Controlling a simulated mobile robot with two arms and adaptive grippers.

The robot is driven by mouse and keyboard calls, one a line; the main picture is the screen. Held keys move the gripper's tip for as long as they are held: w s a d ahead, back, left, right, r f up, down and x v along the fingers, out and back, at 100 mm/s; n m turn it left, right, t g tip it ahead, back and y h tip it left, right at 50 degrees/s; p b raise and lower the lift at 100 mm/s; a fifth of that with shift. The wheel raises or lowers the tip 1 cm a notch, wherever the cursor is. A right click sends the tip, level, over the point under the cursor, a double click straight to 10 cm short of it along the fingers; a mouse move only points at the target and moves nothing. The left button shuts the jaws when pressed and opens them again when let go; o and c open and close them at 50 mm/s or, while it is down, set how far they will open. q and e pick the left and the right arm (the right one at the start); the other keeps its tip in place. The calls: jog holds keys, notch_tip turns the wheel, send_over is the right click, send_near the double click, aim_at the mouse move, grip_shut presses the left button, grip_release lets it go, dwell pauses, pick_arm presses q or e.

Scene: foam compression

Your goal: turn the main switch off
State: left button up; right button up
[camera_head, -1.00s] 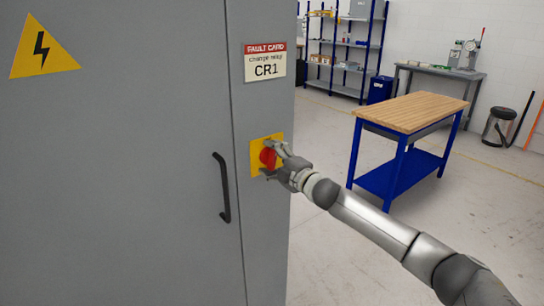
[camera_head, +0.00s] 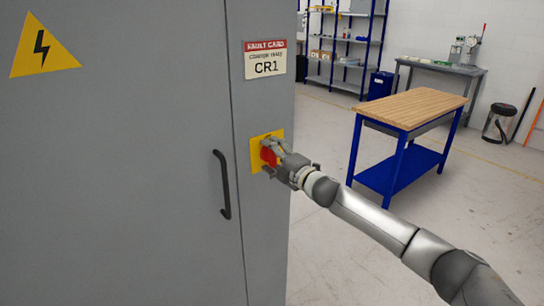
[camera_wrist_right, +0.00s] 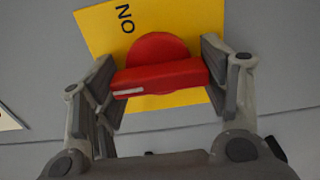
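The main switch is a red knob (camera_head: 267,155) on a yellow plate (camera_head: 255,161) on the right part of the grey cabinet front (camera_head: 120,160). My right gripper (camera_head: 271,158) is at the knob, its fingers around it. In the right wrist view the red bar of the knob (camera_wrist_right: 160,76) lies between the two finger pads, one at each end, seemingly touching. A white mark shows near the bar's left end. The yellow plate (camera_wrist_right: 190,20) looks tilted there, with letters turned nearly upside down, seemingly "ON". My left gripper is not in view.
A black handle (camera_head: 222,185) stands left of the switch on the cabinet. A fault card (camera_head: 265,61) reading CR1 is above it. A blue workbench with wooden top (camera_head: 412,108) stands apart to the right. Shelves (camera_head: 345,45) are behind; the floor between is clear.

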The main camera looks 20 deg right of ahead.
jog(key=o, duration=0.4)
jog(key=v, duration=1.2)
dwell(0.3)
